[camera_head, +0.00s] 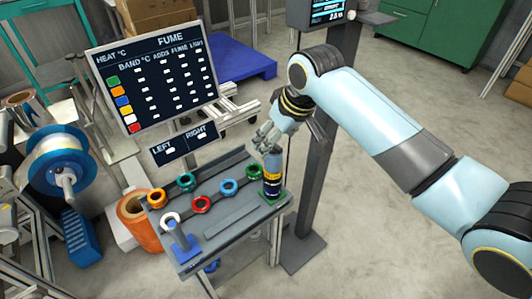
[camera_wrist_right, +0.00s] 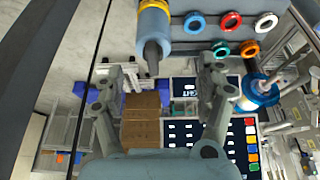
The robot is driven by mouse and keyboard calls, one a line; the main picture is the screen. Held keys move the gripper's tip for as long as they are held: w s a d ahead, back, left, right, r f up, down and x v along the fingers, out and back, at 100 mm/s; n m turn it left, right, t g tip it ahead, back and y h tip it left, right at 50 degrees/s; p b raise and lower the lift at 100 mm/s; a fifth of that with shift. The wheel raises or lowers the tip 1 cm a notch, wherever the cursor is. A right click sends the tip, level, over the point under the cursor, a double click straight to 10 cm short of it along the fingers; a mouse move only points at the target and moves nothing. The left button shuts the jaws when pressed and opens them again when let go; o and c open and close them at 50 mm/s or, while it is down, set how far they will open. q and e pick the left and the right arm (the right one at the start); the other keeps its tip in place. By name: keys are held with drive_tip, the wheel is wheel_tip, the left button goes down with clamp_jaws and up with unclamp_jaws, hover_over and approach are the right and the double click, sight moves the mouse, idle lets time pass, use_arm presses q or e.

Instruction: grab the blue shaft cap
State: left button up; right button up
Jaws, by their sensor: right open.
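A blue ring-shaped cap (camera_head: 228,186) lies on the grey bench, between a red ring and a green ring. It also shows in the right wrist view (camera_wrist_right: 194,23), near the top edge. My right gripper (camera_head: 267,138) is open, above the bench's far right corner and away from the blue ring. It is close over an upright blue-and-yellow cylinder (camera_head: 272,172). In the right wrist view, this cylinder's grey end (camera_wrist_right: 152,52) points in between the spread fingers; I cannot tell whether they touch it. My left gripper is out of view.
On the bench (camera_head: 232,222) lie an orange ring (camera_head: 157,198), teal ring (camera_head: 186,182), white ring (camera_head: 170,219), red ring (camera_head: 201,204) and green ring (camera_head: 254,173). A sign board (camera_head: 155,75) rises behind.

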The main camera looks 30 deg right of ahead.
sight(270, 155)
drive_tip(key=b+x, duration=0.1)
drive_tip(key=x, duration=0.3)
drive_tip(key=shift+f, duration=0.2)
drive_tip(key=x, duration=0.2)
drive_tip(key=d+b+x, duration=0.1)
drive_tip(key=x, duration=0.2)
drive_tip(key=shift+f, duration=0.15)
drive_tip(key=c, duration=1.5)
